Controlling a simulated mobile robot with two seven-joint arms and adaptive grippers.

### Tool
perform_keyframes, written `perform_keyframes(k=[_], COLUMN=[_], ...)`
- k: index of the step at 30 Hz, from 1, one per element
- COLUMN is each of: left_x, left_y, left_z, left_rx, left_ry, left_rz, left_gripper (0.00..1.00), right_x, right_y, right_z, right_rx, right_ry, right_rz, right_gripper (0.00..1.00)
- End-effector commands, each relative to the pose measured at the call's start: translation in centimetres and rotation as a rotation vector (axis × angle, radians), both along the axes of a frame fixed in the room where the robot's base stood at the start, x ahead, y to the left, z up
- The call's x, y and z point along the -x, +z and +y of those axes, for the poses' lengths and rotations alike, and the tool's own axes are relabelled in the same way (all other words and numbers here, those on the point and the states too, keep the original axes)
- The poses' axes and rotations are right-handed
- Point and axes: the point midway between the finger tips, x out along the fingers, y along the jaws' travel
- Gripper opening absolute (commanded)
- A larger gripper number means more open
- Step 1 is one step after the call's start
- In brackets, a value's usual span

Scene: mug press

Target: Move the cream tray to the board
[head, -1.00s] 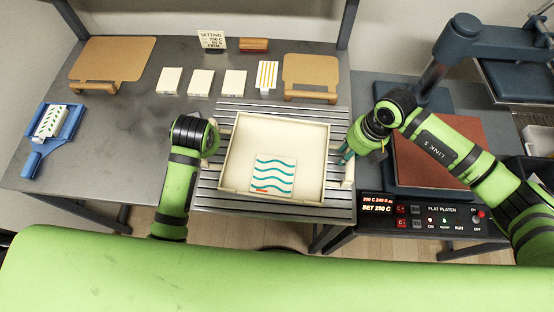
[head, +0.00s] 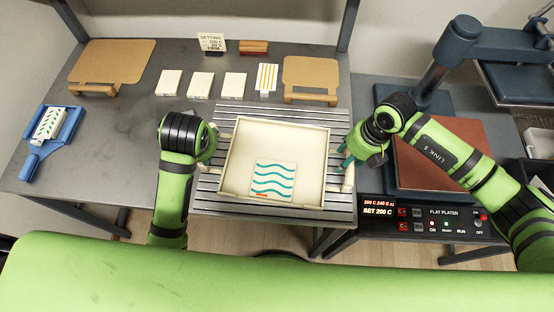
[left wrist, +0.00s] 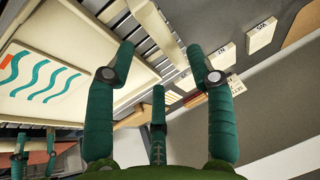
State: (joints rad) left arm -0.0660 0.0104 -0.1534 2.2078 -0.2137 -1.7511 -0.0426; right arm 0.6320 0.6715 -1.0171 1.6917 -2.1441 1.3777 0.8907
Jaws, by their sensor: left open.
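The cream tray (head: 325,140) rests on the slatted grey rack (head: 330,214). A white card with teal waves (head: 272,180) lies inside it; both also show at the left of the left wrist view. My left gripper (head: 212,145) is beside the tray's left side.
Several white blocks (head: 201,84) and a striped card (head: 267,78) line the back of the table. A blue holder (head: 52,135) lies at the far left. A press with a reddish plate (head: 415,165) and a control panel (head: 440,218) stands at right. The left-middle table is clear.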

Motion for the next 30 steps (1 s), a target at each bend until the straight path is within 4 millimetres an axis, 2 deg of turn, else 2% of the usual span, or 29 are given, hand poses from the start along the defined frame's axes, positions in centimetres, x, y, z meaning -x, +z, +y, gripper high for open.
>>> perform_keyframes(k=[1, 6, 11, 14, 17, 24, 30], left_x=[0.3, 1.4, 1.9, 2.0, 2.0, 2.0, 2.0], left_y=[1.1, 3.5, 4.5, 4.6, 4.6, 4.6, 4.6], left_z=[-0.2, -0.6, -0.7, -0.8, -0.8, -0.7, -0.7], left_rx=[0.001, 0.001, 0.000, 0.000, 0.000, 0.000, 0.000], left_ry=[0.001, 0.000, 0.001, 0.000, 0.000, 0.001, 0.001], left_rz=[-0.006, -0.004, -0.001, 0.001, 0.001, 0.000, 0.000], left_gripper=[0.54, 0.54, 0.54, 0.54, 0.54, 0.54, 0.54], right_x=[0.0, 0.0, 0.0, -0.1, 0.0, 0.0, 0.1], right_y=[0.0, 0.0, 0.1, 0.9, 2.5, 7.6, 10.7], right_z=[0.0, 0.0, 0.0, -0.2, -0.6, -1.6, -2.2], right_rx=[0.000, 0.000, 0.000, 0.001, 0.000, 0.001, 0.000], right_ry=[0.000, 0.000, 0.000, 0.000, 0.000, 0.000, -0.001], right_rz=[0.000, 0.000, -0.001, -0.002, -0.003, -0.005, -0.003], right_gripper=[0.54, 0.54, 0.54, 0.54, 0.54, 0.54, 0.54])
